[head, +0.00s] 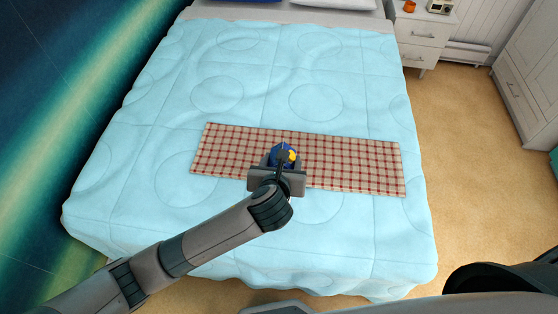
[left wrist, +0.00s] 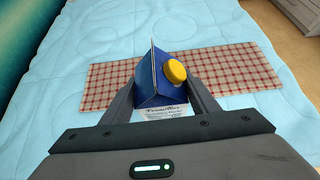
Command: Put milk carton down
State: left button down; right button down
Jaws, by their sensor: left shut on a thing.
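The milk carton (left wrist: 160,84) is dark blue with a gabled top, a yellow round cap and a pale label. In the head view the carton (head: 277,155) shows over the middle of a checked cloth on the bed. My left gripper (head: 277,167) is shut on it, with one finger on each side in the left wrist view (left wrist: 163,100). The carton looks upright. Its lower part is hidden by the gripper, so I cannot tell whether its base touches the cloth. My right gripper is not in view.
The red and cream checked cloth (head: 360,165) lies across the light blue bedspread (head: 230,60), with bare room on both sides of the carton. A white nightstand (head: 424,35) with an orange cup (head: 409,6) stands at the back right. A white cabinet (head: 525,80) stands at the right.

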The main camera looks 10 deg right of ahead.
pick_arm(q)
jog(key=shift+r, duration=0.15)
jog(key=shift+w+a, duration=0.15)
jog(key=shift+a, duration=0.35)
jog(key=a+r+n+y, duration=0.1)
jog(key=a+r, duration=0.2)
jog(key=a, duration=0.6)
jog(key=a+r+n+y, duration=0.1)
jog(key=a+r, duration=0.2)
jog(key=a, duration=0.7)
jog(key=a+r+n+y, duration=0.1)
jog(key=a+r, duration=0.2)
jog(key=a, duration=0.7)
jog(key=shift+s+a+r+n+t, duration=0.2)
jog(key=shift+r+n+t, duration=0.1)
jog(key=shift+r, duration=0.1)
jog(key=shift+d, duration=0.15)
